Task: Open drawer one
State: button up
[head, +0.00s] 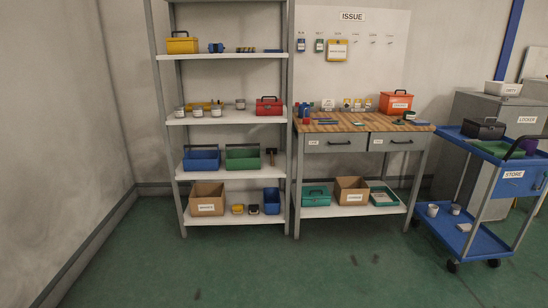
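The workbench has two grey drawers side by side under its wooden top. The left drawer (335,146) has a dark handle and a small white label at its left. The right drawer (400,143) has the same kind of handle and label. The labels are too small to read surely, so I cannot tell for certain which is drawer one. Both drawer fronts look flush with the bench, so both look shut. My gripper is not in view.
A white shelving unit (222,120) with boxes and tools stands left of the workbench (330,125). A blue cart (470,244) stands close at its right, before grey cabinets. Boxes sit on the bench's lower shelf. The green floor (300,270) in front is clear.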

aim_at(328, 142)
jog(key=i, duration=0.95)
jog(key=i+j+z, duration=0.1)
jog(key=i, duration=0.85)
jog(key=i+j+z, duration=0.1)
jog(key=i+z, duration=0.25)
jog(key=i, duration=0.15)
jog(key=i+j+z, duration=0.7)
jog(key=i, duration=0.2)
